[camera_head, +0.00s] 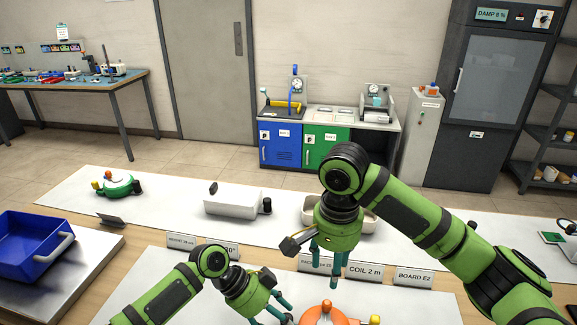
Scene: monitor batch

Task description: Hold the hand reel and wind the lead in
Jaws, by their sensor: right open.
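An orange hand reel (326,316) with an orange knob on top and a yellow part at its right side shows at the bottom edge, partly cut off. My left gripper (285,309) is low beside the reel's left side, its teal fingers pointing right toward it. Whether it touches or grips the reel is unclear. My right gripper (325,270) is open and empty above the reel, fingers pointing down. I cannot make out the lead.
Label plates "COIL 2 m" (365,272) and "BOARD E2" (414,277) stand behind the reel. A light tray (369,221) is partly hidden by my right arm. A white box (232,199), a green round device (118,186) and a blue bin (28,244) stand further left.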

